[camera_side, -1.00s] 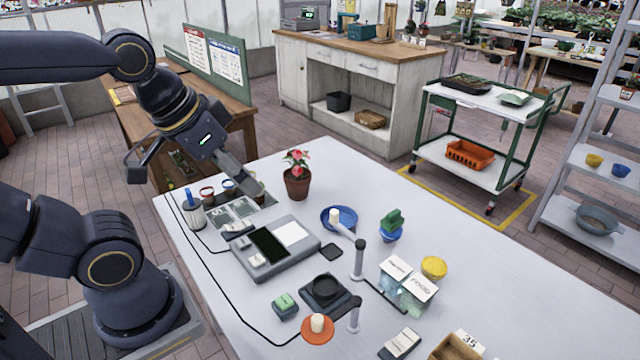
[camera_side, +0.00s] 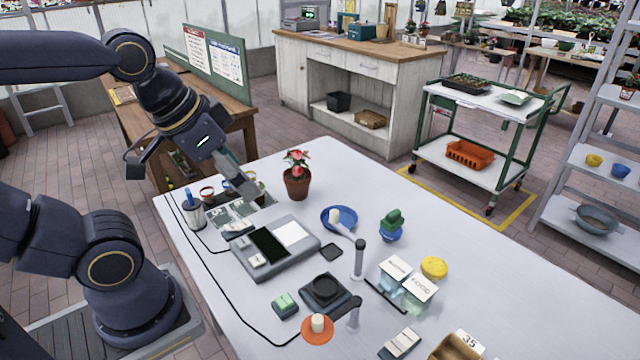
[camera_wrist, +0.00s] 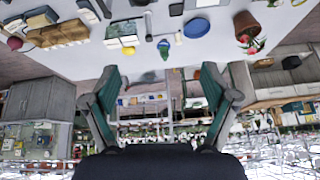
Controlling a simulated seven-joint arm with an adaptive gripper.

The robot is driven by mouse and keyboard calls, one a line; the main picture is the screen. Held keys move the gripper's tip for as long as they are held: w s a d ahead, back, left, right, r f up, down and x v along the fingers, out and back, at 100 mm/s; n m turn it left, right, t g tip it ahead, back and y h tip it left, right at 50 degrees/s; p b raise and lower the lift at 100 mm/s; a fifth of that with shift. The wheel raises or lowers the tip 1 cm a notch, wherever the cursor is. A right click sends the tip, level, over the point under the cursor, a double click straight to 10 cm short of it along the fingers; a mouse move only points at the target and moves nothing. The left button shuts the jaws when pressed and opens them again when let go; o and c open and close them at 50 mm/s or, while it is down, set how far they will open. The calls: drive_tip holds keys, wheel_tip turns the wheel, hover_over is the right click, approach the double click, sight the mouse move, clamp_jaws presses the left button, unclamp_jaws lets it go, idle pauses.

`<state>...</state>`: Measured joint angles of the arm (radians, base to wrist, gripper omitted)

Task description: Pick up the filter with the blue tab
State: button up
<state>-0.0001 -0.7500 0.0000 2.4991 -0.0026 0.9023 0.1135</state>
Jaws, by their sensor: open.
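My gripper (camera_side: 246,186) is at the far left end of the white table in the side view, near a group of small round containers. In the wrist view my gripper (camera_wrist: 160,78) has its two fingers wide apart with nothing between them. A small round item with blue on it (camera_side: 227,186) sits beside the fingers in the side view; it may be the filter with the blue tab, but it is too small to be sure. A similar item with a red rim (camera_side: 207,194) stands to its left. The gripper partly hides this area.
A potted red flower (camera_side: 297,178) stands just right of my gripper. A pen cup (camera_side: 194,215) and a grey device with a dark screen (camera_side: 275,250) are close by. A blue dish (camera_side: 338,217) lies farther right. Open table lies behind the dish.

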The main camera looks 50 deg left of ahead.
drive_tip(key=w+a+r+m, duration=0.4)
drive_tip(key=w+a+m, duration=0.1)
drive_tip(key=w+a, duration=0.3)
drive_tip(key=n+g, duration=0.5)
drive_tip(key=g, duration=0.1)
hover_over(188, 190)
wheel_tip(188, 190, down, 17)
wheel_tip(188, 190, down, 10)
drive_tip(key=shift+a+f, duration=0.1)
drive_tip(key=shift+f, duration=3.2)
drive_tip(key=shift+c, duration=0.3)
